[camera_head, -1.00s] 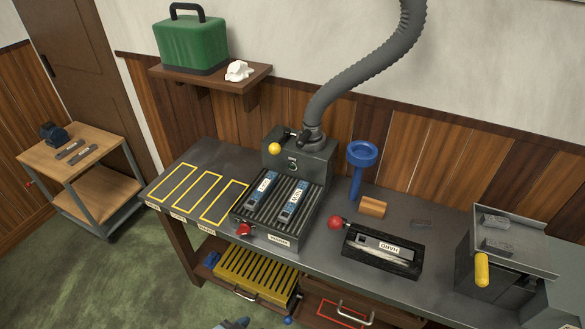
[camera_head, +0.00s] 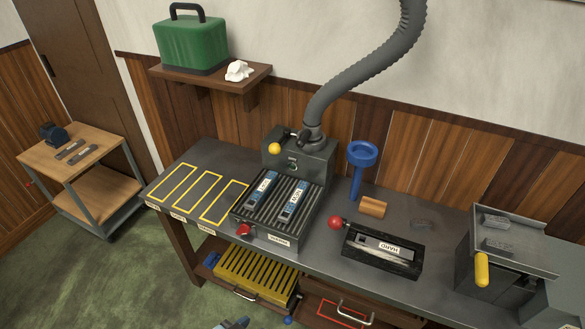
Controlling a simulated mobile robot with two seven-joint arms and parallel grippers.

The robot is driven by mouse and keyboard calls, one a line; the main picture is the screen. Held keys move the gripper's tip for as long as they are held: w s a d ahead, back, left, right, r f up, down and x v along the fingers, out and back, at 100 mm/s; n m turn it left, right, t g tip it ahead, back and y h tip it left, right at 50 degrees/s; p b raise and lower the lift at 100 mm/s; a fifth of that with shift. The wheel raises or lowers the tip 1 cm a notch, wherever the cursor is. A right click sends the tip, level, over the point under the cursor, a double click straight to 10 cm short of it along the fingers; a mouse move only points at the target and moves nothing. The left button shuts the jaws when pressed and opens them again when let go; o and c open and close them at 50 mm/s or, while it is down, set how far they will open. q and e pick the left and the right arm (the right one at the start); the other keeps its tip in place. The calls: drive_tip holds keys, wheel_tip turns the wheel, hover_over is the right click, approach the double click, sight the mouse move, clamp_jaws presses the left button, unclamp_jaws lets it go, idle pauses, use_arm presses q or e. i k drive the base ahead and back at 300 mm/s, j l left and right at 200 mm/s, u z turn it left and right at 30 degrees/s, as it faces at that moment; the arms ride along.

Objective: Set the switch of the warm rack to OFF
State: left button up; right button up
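The warm rack (camera_head: 262,222) is a dark ribbed tray near the middle of the bench, with a label on its front whose text is too small to read surely. Two blue-labelled metal pieces, a left one (camera_head: 262,190) and a right one (camera_head: 292,201), lie on its ribs. A red knob (camera_head: 244,230) sits at the rack's front left corner; I take it for the switch, but its setting is too small to read. Neither gripper is clearly in view. A small blue-grey part (camera_head: 235,324) shows at the bottom edge; I cannot tell what it is.
A dark box (camera_head: 318,160) with a yellow knob and grey hose stands behind the rack. Yellow-outlined slots (camera_head: 200,193) lie left. A yellow grate (camera_head: 250,270) sits below.

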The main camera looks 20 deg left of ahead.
sight(244, 229)
drive_tip(key=u, duration=1.05)
